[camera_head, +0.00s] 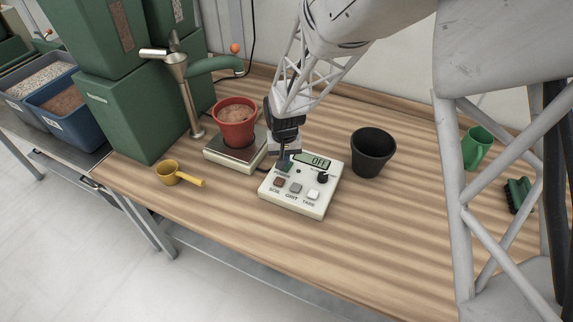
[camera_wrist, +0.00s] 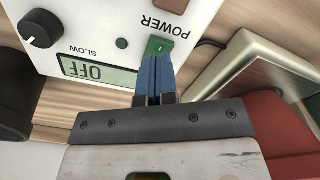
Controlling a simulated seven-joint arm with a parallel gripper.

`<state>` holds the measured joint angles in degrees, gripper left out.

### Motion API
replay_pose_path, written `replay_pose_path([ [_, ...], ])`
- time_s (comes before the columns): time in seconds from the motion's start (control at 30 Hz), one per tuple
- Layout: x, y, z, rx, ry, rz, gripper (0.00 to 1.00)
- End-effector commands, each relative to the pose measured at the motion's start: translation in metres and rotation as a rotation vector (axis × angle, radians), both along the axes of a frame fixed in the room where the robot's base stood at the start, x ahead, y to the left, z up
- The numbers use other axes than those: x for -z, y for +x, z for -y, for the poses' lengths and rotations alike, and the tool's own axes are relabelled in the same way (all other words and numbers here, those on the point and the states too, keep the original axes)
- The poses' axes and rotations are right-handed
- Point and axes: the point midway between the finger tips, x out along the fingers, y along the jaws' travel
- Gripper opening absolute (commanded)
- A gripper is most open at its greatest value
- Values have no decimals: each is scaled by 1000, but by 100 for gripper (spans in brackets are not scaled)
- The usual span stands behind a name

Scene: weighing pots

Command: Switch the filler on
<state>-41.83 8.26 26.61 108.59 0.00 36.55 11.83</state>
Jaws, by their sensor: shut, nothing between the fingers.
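The filler's control box (camera_head: 304,187) is a cream panel with a display (camera_head: 314,160) that reads OFF. It has a knob (camera_head: 322,177) and SOIL, GRIT and TARE buttons. My gripper (camera_head: 285,165) is shut and empty, pointing down at the panel's back left corner. In the wrist view its blue fingertips (camera_wrist: 157,65) are at the green POWER switch (camera_wrist: 160,46), covering its near edge; I cannot tell whether they press it. The display also reads OFF in the wrist view (camera_wrist: 98,72). The metal filler spout (camera_head: 180,75) stands at the left by green cabinets.
A red pot (camera_head: 236,120) with brown fill stands on a scale (camera_head: 222,156) left of the box. A black pot (camera_head: 373,152) is to the right. A yellow scoop (camera_head: 170,172), green cup (camera_head: 476,148) and brush (camera_head: 518,195) lie farther out. The front tabletop is clear.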

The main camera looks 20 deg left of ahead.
Motion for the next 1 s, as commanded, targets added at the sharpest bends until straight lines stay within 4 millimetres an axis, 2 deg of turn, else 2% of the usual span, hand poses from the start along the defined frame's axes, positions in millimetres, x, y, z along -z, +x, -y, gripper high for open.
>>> replay_pose_path([
  [1.0,9,0,0,0,0,0,0],
])
